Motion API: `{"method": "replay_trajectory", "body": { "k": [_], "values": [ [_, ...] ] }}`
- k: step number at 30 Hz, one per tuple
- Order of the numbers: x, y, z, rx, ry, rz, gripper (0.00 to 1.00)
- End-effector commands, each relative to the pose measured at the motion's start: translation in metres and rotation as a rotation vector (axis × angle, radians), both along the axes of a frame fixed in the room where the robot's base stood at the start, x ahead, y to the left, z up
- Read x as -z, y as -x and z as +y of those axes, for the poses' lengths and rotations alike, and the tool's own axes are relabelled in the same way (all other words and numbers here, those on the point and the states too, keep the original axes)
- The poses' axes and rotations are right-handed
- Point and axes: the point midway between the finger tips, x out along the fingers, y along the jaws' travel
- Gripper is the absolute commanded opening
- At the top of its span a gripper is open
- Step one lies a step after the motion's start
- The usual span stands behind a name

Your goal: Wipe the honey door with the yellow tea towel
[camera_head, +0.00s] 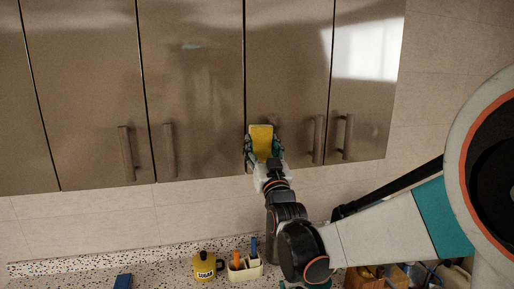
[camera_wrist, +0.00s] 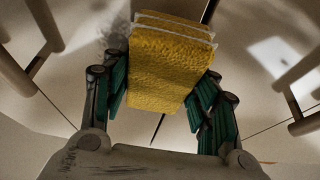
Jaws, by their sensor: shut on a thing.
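My gripper (camera_head: 264,152) is shut on the yellow tea towel (camera_head: 261,137), a folded, layered pad. In the wrist view the towel (camera_wrist: 168,65) sits between the green-padded fingers of my gripper (camera_wrist: 162,92). The towel is in front of the lower left part of a shiny brownish cabinet door (camera_head: 287,70), near the seam with the door to its left (camera_head: 195,110). I cannot tell whether it touches the door. That left door bears a small greenish smear (camera_head: 191,45) near its top. No label shows which door is the honey one.
Bar handles (camera_head: 318,139) stick out from the doors, one right of my gripper. Below, on the speckled counter, stand a yellow sugar jar (camera_head: 204,267) and a cream caddy (camera_head: 246,269) with orange and blue handles. A blue item (camera_head: 123,281) lies left.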

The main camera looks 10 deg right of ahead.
Motion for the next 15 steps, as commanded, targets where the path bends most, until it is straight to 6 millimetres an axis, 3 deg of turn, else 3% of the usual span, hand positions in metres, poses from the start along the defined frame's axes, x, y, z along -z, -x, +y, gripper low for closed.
{"method": "replay_trajectory", "body": {
  "k": [15],
  "values": [
    [0.0002, -0.0095, 0.0, 0.0, 0.0, 0.0, 0.35]
  ]
}}
